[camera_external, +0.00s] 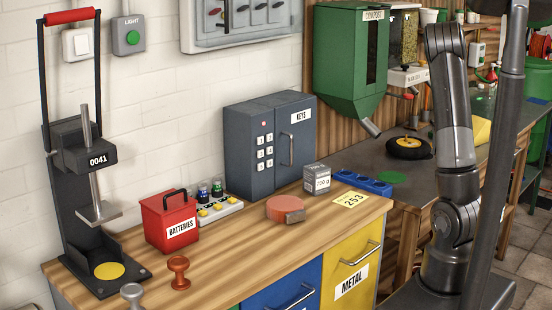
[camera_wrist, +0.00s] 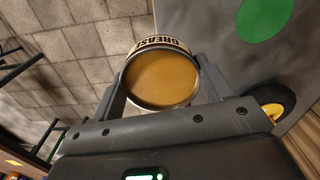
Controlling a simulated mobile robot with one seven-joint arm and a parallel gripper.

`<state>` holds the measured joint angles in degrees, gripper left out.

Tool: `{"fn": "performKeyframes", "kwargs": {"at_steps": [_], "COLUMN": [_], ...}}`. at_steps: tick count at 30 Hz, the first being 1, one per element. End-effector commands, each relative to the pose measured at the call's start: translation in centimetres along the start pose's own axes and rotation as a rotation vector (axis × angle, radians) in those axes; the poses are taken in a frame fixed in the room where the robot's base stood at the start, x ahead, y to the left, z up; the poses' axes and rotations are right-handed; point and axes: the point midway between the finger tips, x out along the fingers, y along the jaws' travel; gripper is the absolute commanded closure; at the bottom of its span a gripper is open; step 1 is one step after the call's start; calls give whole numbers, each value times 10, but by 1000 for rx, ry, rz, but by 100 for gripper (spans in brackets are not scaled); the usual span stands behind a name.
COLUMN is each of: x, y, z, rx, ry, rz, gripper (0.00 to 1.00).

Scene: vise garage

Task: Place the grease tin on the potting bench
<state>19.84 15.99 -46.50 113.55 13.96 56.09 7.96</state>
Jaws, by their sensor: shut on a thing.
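The grease tin (camera_wrist: 162,85) is round, with an amber face and a pale rim band lettered GREASE, in the middle of the wrist view. My gripper (camera_wrist: 161,72) is shut on it, one finger on each side. The dark bench top (camera_wrist: 225,50), with a green disc on it, lies beyond and to the right of the tin; whether they touch I cannot tell. In the external view a dark-topped bench (camera_external: 350,157) with a green disc stands behind the wooden workbench, below the compost hopper. The tin and gripper are not visible in the external view.
A black round object with a yellow centre (camera_external: 408,147) sits on the dark bench; a similar one (camera_wrist: 274,113) shows in the wrist view. Tiled floor (camera_wrist: 60,60) lies left of the tin.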

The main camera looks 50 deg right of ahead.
Motion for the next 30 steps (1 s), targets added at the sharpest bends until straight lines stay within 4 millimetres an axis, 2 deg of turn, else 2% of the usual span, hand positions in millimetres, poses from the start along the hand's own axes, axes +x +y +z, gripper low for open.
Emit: {"fn": "performKeyframes", "kwargs": {"at_steps": [5, 12, 18, 24, 30], "x": [19, 52, 70, 80, 108], "y": [-22, -77, -109, -116, -116], "z": [3, 9, 12, 13, 13], "rx": [-5, -5, -4, 0, 0], "ry": [-1, 0, 1, 1, -1], "rz": [3, 3, 2, 1, 2], "gripper": [59, 59, 59, 59, 59]}}
